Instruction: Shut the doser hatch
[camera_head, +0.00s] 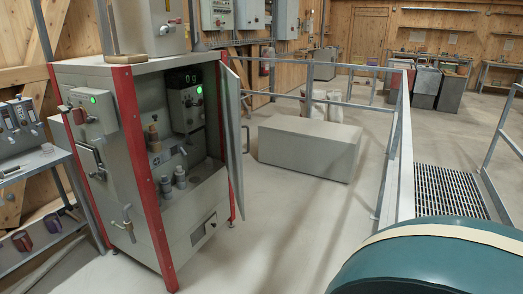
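The doser appears to be the grey cabinet (134,180) with red corner posts at the left. Its front is open, and a tall narrow door panel (235,135), which looks like the hatch, stands swung out at the cabinet's right edge, seen nearly edge-on. Inside are a control unit (186,106) with a green light and several small bottle-like parts (180,177). A control box (93,113) with a green light and a lever (125,220) are on the left side. Neither of my grippers is in view.
A low grey box (309,148) stands on the floor right of the door panel. A metal railing (397,150) and a grated walkway (450,190) are further right. A rounded teal body (440,262) fills the lower right. Floor before the cabinet is clear.

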